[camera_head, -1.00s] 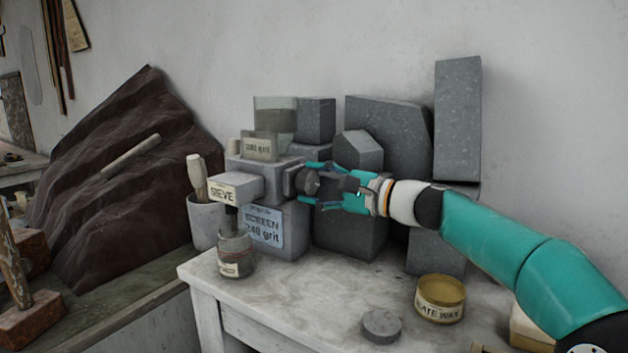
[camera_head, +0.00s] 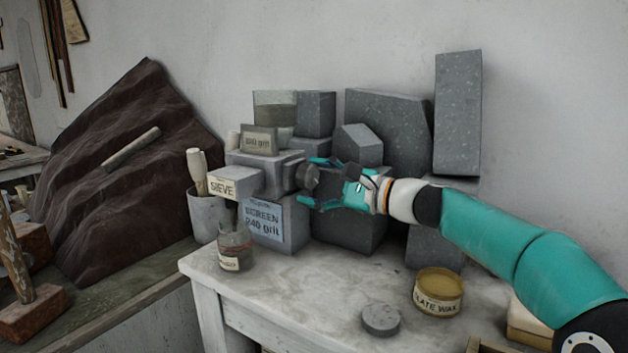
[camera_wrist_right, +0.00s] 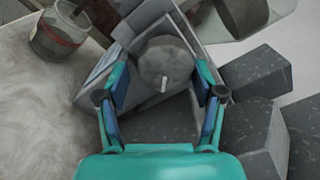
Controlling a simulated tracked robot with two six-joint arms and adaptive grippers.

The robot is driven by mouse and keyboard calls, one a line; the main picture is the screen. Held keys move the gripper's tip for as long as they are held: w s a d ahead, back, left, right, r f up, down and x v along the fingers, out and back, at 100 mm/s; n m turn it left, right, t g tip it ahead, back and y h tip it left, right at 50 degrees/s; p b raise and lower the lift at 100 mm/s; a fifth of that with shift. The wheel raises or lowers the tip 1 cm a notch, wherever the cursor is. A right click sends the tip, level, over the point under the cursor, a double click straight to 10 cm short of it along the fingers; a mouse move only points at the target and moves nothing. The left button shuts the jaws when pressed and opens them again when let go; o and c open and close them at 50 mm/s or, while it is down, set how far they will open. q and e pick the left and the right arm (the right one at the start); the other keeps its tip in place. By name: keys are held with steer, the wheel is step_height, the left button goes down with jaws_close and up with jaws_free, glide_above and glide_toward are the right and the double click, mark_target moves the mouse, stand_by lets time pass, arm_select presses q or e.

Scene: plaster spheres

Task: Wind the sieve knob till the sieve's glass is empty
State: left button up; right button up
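The sieve (camera_head: 270,172) is a grey block machine on the table with a "SIEVE" label on its spout. Its glass (camera_head: 274,98) on top is clear in the upper part and holds grey grit below. The round grey sieve knob (camera_head: 307,177) is on the right side; in the right wrist view the knob (camera_wrist_right: 160,60) shows a pale mark at its lower edge. My right gripper (camera_head: 312,182) is open, its fingers spread above and below the knob. In the right wrist view the gripper (camera_wrist_right: 163,92) shows gaps between fingers and knob. My left gripper is out of view.
A glass jar (camera_head: 236,247) stands under the spout, in front of the "SCREEN 240 grit" block. Grey stone blocks (camera_head: 390,125) crowd behind my right gripper. A wax tin (camera_head: 438,293) and a grey disc (camera_head: 381,320) sit on the front right tabletop. The front middle is clear.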

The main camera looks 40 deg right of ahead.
steer(key=shift+o, duration=0.2)
steer(key=shift+s+r, duration=0.1)
steer(key=shift+r, duration=0.1)
steer(key=shift+s+d, duration=0.2)
steer(key=shift+s, duration=0.2)
steer(key=v, duration=1.1)
steer(key=shift+a+f, duration=0.1)
steer(key=shift+f, duration=0.05)
